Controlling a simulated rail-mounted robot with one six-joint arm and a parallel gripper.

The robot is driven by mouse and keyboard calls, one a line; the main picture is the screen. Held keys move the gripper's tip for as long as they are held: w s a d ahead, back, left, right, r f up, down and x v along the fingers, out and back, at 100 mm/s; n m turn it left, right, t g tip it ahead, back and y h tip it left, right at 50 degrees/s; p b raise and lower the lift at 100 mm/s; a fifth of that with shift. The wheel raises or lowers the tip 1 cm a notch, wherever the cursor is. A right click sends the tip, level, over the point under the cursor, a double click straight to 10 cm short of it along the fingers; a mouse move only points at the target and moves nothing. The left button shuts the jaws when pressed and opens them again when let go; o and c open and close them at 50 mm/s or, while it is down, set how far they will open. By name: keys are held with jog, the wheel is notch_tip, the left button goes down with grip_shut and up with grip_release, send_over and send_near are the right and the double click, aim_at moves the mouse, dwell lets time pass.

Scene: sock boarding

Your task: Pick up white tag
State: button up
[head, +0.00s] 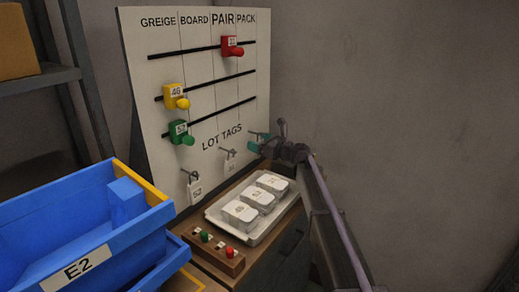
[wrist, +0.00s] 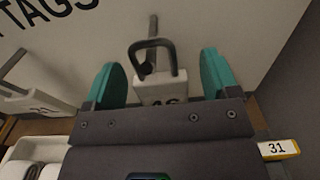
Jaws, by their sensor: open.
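In the wrist view, a white tag (wrist: 165,91) with a dark loop on top hangs at a peg on the board. Its number is partly cut off by my gripper body. My gripper (wrist: 160,68) is open, with one teal finger on each side of the tag and a visible gap on both sides. In the head view my gripper (head: 259,142) is at the right end of the lot tags row and hides this tag. Two other white tags hang to its left, a near one (head: 195,190) and a middle one (head: 230,166).
The white board (head: 205,95) carries red, yellow and green sliders on rails. Below it, a tray (head: 259,237) holds several white blocks beside a button box (head: 213,251). A blue bin (head: 85,230) stands at left. A "31" label (wrist: 279,149) shows at the right in the wrist view.

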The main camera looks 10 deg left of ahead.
jog(key=c, duration=1)
jog(key=shift+r+p, duration=0.6)
jog(key=shift+r, duration=0.05)
jog(key=shift+r+p, duration=0.55)
jog(key=v, duration=1.2)
jog(key=b+v, duration=0.1)
jog(key=v, duration=0.5)
jog(key=shift+f, duration=0.4)
